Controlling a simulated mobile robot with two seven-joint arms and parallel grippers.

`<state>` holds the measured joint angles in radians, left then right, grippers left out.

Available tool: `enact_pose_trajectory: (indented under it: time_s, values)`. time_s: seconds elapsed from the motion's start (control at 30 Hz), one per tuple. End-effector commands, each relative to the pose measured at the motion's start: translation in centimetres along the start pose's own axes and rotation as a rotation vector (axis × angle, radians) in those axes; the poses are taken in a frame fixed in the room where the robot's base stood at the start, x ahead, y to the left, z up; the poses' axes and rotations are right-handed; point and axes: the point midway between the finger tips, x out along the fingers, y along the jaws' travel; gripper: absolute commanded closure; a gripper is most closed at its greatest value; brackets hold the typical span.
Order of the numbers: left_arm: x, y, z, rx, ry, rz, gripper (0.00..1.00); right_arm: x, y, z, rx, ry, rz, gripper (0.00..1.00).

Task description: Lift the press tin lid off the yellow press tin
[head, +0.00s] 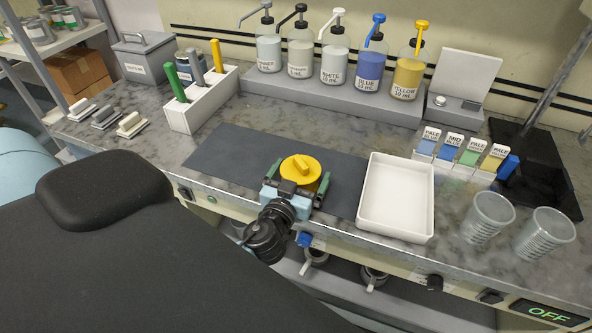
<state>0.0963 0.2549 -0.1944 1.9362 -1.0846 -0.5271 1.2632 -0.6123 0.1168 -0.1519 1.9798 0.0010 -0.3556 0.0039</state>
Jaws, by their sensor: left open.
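The press tin lid (312,165) is a round yellow disc with a raised bar grip across its top. It sits at the front of the dark mat, and the yellow press tin under it is mostly hidden by the lid and gripper. My left gripper (298,178) is open at the lid, with its green-padded fingers on the left and right sides of it. Whether the fingers touch the lid or the tin cannot be told. My right gripper is not in view.
A white tray (397,229) stands right of the dark mat (232,150). Two clear cups (487,217) stand near the front right edge. Pump bottles (335,58) line the back. A white tool holder (206,102) is at left. The mat's left part is clear.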

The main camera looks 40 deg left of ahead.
Motion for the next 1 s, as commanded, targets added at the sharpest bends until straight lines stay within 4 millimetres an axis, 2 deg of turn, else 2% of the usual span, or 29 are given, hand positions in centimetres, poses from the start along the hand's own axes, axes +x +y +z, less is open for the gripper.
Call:
enact_pose_trajectory:
  time_s: [0.17,0.63,0.8,1.0]
  values:
    - [-1.8,0.1,0.2,-0.002,-0.004,0.001,0.0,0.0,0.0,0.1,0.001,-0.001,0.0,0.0]
    - [-9.7,0.0,0.1,-0.002,-0.004,-0.002,0.0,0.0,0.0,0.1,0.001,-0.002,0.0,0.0]
    - [-11.3,0.0,0.1,-0.001,-0.002,-0.001,0.0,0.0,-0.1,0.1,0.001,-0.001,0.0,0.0]
    - [-11.9,0.0,0.0,0.0,0.0,0.0,0.0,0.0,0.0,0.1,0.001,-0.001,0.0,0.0]
